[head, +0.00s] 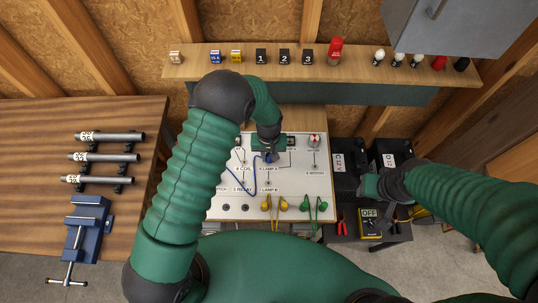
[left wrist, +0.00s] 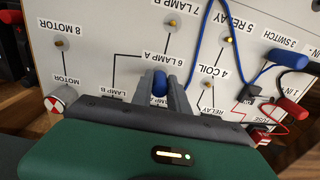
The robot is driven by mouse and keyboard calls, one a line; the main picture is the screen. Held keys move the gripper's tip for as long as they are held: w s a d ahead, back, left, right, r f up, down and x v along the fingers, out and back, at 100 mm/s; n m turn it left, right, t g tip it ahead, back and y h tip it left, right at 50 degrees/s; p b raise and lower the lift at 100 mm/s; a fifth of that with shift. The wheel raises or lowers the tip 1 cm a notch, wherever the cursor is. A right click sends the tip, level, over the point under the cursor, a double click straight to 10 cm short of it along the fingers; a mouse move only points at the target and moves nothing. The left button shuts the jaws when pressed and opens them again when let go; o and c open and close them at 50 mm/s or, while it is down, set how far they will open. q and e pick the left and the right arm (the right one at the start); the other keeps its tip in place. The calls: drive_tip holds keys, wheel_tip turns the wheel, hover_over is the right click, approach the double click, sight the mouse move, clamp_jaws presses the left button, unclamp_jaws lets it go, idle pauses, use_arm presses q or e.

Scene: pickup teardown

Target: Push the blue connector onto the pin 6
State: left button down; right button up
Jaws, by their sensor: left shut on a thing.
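My left gripper (head: 268,158) is over the white board (head: 235,206) in the head view. In the left wrist view my left gripper (left wrist: 164,93) is shut on the blue connector (left wrist: 160,82), held between its two fingers. The connector is beside the upside-down label "6 LAMP A" and covers the spot where that label's pin would be. Pin 6 itself is hidden, so I cannot tell whether the connector is on it or just above it. A blue wire (left wrist: 196,50) loops beside the gripper. My right gripper (head: 370,187) is by the black batteries; its jaws are unclear.
Bare brass pins stand at 7 LAMP B (left wrist: 171,22), 5 RELAY (left wrist: 228,42), 4 COIL (left wrist: 208,84) and 8 MOTOR (left wrist: 59,43). Another blue plug (left wrist: 288,58) and a red plug (left wrist: 291,108) are at the right. Yellow clips (head: 267,205) lie along the board's front edge.

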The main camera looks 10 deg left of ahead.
use_arm(q)
drive_tip(key=shift+f+b, duration=0.65)
drive_tip(key=shift+f, duration=0.15)
idle(0.4)
drive_tip(key=c, duration=1.2)
unclamp_jaws()
wheel_tip(320, 180, up, 17)
drive_tip(key=b, duration=0.3)
drive_tip(key=s+a+f+m+t+b, duration=0.1)
drive_tip(key=s+a, duration=0.3)
drive_tip(key=s, duration=0.3)
drive_tip(key=s+a+f+m+t+b, duration=0.1)
drive_tip(key=s+a+b, duration=0.1)
drive_tip(key=s+a, duration=0.3)
drive_tip(key=shift+s+a+f+t, duration=0.25)
drive_tip(key=shift+s+t, duration=0.05)
drive_tip(key=shift+s, duration=0.9)
